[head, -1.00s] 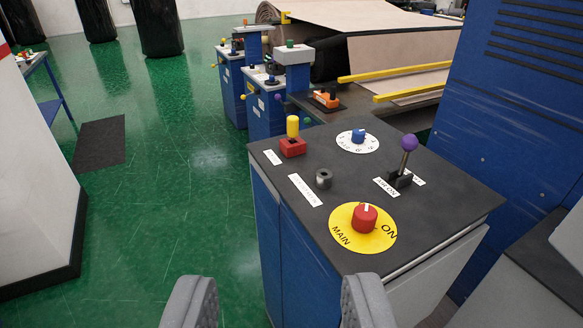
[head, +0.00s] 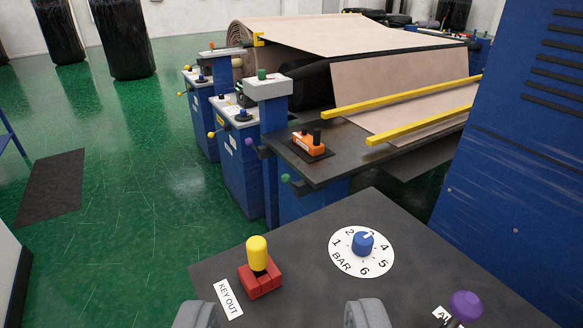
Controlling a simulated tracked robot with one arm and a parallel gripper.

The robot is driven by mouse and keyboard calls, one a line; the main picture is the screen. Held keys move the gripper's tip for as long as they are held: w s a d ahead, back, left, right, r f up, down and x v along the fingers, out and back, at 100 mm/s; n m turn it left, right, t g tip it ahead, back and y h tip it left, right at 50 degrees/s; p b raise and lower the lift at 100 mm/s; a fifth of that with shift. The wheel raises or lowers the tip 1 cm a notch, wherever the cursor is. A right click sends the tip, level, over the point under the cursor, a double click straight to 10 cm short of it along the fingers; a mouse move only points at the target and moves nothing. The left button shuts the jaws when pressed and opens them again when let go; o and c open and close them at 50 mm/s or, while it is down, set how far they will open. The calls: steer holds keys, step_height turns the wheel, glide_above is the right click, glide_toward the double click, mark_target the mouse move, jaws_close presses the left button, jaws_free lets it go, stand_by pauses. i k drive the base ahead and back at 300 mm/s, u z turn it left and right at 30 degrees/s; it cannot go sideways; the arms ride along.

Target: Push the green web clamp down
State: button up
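A green cylindrical knob (head: 262,74) stands upright on a white-grey block on a blue post, left of the large roll. A second green thing, a round knob (head: 285,178), sticks out from the side below the dark bench top. I cannot tell from labels which is the web clamp. My gripper (head: 281,314) is at the bottom edge, with its two grey fingers wide apart and nothing between them. It is over the near dark console, well short of both green knobs.
The near console (head: 310,225) carries a yellow-topped red key switch (head: 259,268), a blue dial (head: 363,243) and a purple-knobbed lever (head: 466,306). An orange device (head: 309,143) sits on the bench beyond. Yellow bars (head: 400,97) cross the beige sheet.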

mark_target(285, 179)
steer(key=z, duration=0.5)
steer(key=k, duration=1.3)
steer(key=z, duration=0.15)
steer(key=i, duration=0.6)
steer(key=u, duration=1.05)
steer(key=i, duration=1.1)
steer(key=u, duration=0.55)
steer(key=i, duration=2.5)
steer(key=z, duration=1.1)
steer(key=i, duration=0.95)
steer(key=z, duration=0.8)
